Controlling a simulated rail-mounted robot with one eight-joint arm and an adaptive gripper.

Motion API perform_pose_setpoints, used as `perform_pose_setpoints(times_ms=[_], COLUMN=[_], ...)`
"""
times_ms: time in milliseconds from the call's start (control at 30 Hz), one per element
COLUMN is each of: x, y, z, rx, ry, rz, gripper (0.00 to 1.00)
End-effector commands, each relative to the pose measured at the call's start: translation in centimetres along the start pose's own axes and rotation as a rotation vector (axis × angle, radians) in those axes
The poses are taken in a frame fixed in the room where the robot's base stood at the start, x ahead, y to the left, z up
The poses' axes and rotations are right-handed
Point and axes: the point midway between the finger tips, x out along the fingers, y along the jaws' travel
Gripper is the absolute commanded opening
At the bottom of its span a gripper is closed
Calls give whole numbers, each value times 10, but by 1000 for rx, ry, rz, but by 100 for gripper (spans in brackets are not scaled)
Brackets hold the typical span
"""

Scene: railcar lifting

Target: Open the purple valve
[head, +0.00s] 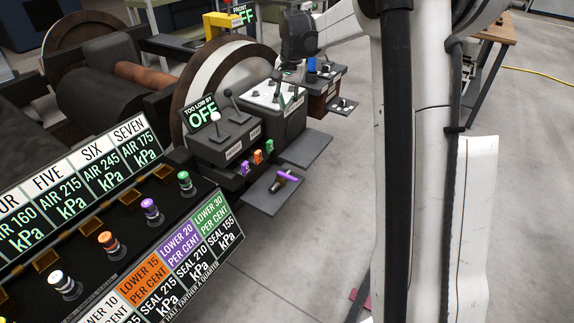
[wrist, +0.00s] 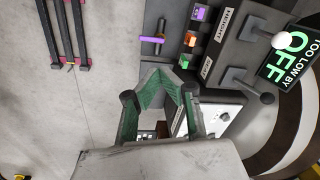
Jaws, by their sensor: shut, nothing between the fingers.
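The purple valve (head: 287,177) sits on a grey plate (head: 262,198) that juts out low at the centre of the head view. Its purple handle lies across its short dark pipe. The valve also shows in the wrist view (wrist: 151,39), near the top centre. My gripper (head: 289,74) hangs above the consoles, farther back than the valve, over the white-topped box. In the wrist view its green-padded fingers (wrist: 161,82) come together at the tips with nothing between them. They are apart from the valve, which lies beyond the tips.
Small purple (head: 245,167), orange (head: 257,157) and green (head: 269,146) blocks stand beside the valve plate. A lever console (head: 226,137) with an OFF display (head: 203,113) rises behind. A knob panel (head: 130,215) fills the lower left. Floor right of the plates is open.

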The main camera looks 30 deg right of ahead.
Motion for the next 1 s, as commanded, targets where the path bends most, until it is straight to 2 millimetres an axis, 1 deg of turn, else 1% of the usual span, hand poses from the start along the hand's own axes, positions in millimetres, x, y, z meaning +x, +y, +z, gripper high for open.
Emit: perform_pose_setpoints(times_ms=[33,167,267,300,367,500,600,700,800,900,1000], x=[17,56,88,101,122,170,202,227,244,253,256], y=[3,9,17,20,27,42,53,62,69,73,75], z=[-15,-44,-65,-73,-84,-105,-116,-123,-127,-129,-130], rx=[24,85,133,151,179,243,283,313,335,347,351], ry=[-16,-61,-96,-109,-130,-177,-208,-231,-247,-256,-260], rz=[5,18,29,33,40,56,67,75,81,85,87], gripper=[0,0,0,0,0,0,0,0,0,0,0])
